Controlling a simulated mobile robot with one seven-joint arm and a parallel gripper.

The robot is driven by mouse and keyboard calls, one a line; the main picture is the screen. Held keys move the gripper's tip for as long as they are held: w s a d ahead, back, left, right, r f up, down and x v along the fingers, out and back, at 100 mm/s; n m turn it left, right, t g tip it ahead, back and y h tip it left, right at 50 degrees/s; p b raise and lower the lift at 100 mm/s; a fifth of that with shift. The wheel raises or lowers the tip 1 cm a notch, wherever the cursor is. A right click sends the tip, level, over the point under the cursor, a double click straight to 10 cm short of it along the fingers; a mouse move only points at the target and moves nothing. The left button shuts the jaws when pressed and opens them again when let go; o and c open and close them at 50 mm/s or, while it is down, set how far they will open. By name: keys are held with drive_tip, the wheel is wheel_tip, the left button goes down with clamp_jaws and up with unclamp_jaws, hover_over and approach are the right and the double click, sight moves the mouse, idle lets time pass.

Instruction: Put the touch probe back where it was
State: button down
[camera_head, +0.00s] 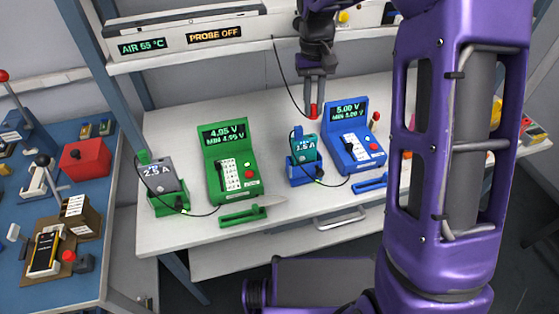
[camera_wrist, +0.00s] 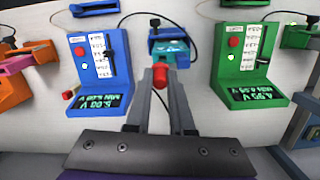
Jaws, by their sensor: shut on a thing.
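My gripper (camera_head: 314,92) points down between the green and blue testers, its two fingers shut on a small red piece (camera_head: 314,110), which appears to be the touch probe. In the wrist view the red piece (camera_wrist: 159,75) sits between the fingertips (camera_wrist: 160,80); most of it is hidden by them. A thin black cable (camera_head: 283,73) hangs from the shelf towards it. The red piece is held above the blue cell holder (camera_head: 305,173); its exact height is unclear. The sign on the shelf reads "PROBE OFF" (camera_head: 214,36).
The blue tester (camera_head: 355,140) shows 5.00 V and the green tester (camera_head: 230,165) shows 4.95 V. A green cell holder (camera_head: 168,202) stands at left. A red-topped peg (camera_head: 376,117) stands right of the blue tester.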

drive_tip(key=s+a+f+t+b, duration=0.1)
drive_tip(key=s+a+f+b, duration=0.1)
drive_tip(key=s+f+b, duration=0.3)
drive_tip(key=s+a+f+t+b, duration=0.1)
drive_tip(key=s+a+f+b, duration=0.25)
drive_tip(key=s, duration=0.45)
hover_over(292, 205)
wheel_tip(292, 205, down, 7)
drive_tip(key=shift+r+b, duration=0.2)
drive_tip(key=shift+b, duration=0.25)
drive_tip(key=shift+f+b, duration=0.4)
drive_tip(key=shift+f, duration=1.6)
drive_tip(key=shift+f, duration=0.2)
drive_tip(key=c, duration=0.8)
unclamp_jaws()
drive_tip(key=shift+r, duration=0.1)
wheel_tip(292, 205, up, 12)
drive_tip(key=p, duration=0.2)
drive_tip(key=shift+r+p, duration=0.1)
drive_tip(key=shift+p, duration=0.2)
